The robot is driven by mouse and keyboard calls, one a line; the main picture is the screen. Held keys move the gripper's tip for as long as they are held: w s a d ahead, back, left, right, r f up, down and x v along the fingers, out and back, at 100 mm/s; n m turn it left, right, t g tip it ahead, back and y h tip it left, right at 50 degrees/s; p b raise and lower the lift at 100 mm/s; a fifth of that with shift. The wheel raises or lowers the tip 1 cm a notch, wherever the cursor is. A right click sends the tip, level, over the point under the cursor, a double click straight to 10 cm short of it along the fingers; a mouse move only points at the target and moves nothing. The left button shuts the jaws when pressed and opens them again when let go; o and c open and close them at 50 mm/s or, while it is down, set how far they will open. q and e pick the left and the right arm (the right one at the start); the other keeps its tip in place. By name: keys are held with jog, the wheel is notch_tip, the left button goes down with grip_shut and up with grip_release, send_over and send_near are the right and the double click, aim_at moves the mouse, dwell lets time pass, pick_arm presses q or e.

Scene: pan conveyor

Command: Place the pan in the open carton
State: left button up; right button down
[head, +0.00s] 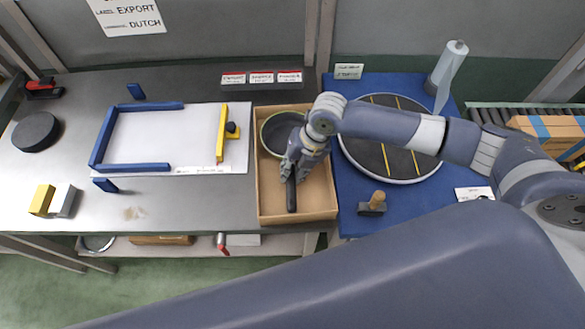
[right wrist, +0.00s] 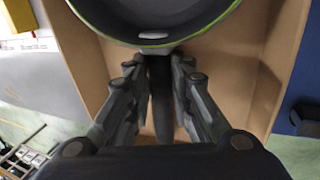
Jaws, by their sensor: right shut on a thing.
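The pan (head: 278,130) is dark with a yellow-green rim and lies inside the open carton (head: 264,205), its bowl toward the far end and its handle toward me. The bowl also shows at the top of the right wrist view (right wrist: 150,22). My right gripper (head: 291,178) is over the carton, shut on the black pan handle (head: 291,198). Its fingers stand on both sides of the handle in the right wrist view (right wrist: 160,85). I cannot tell whether the pan rests fully on the carton floor. My left gripper is not in view.
A round dark turntable (head: 365,155) on a blue mat (head: 345,215) is right of the carton. A white board (head: 190,130) with a blue frame is to the left. A wooden-handled stamp (head: 373,205) stands near the carton's right side. A roller conveyor (head: 490,115) with a carton is at far right.

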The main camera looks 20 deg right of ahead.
jog(key=shift+f, duration=0.2)
jog(key=c, duration=1.4)
grip_release()
jog(key=shift+o, duration=0.3)
jog(key=shift+s+f, duration=0.1)
jog(key=w+v, duration=0.1)
jog(key=v, duration=1.1)
jog(key=shift+s, duration=0.45)
jog(key=shift+a, duration=0.1)
